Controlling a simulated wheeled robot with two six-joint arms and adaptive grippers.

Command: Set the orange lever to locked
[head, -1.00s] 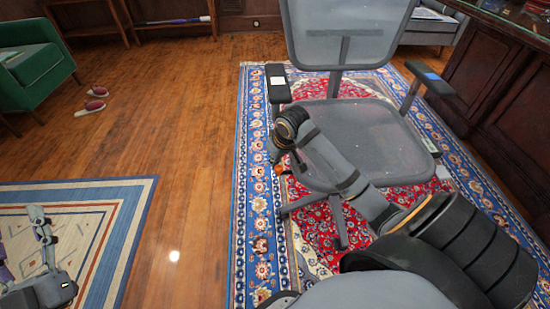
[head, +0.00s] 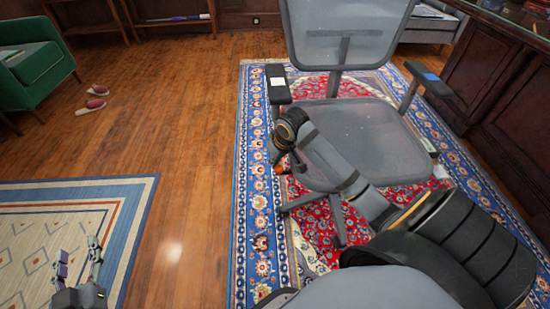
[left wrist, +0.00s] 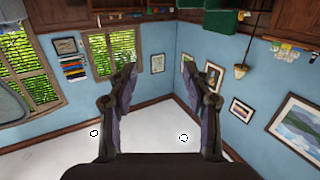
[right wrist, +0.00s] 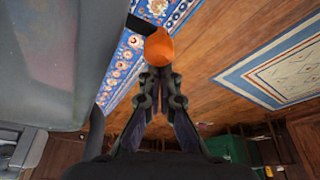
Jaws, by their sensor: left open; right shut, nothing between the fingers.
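The orange lever (right wrist: 158,47) shows in the right wrist view as a rounded orange knob on a dark stem beside the office chair seat (right wrist: 40,70). In the head view the orange knob (head: 280,169) is small, under the left side of the seat. My right gripper (right wrist: 157,73) is shut and empty, its tips right at the near side of the knob; I cannot tell whether they touch. In the head view this gripper is mostly hidden below my wrist. My left gripper (head: 78,252) is open and empty at the lower left, far from the chair.
The grey mesh chair (head: 365,145) stands on a red and blue patterned rug (head: 258,225), with its armrest (head: 278,84) close to my right wrist. A dark wood desk (head: 495,90) is at the right.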

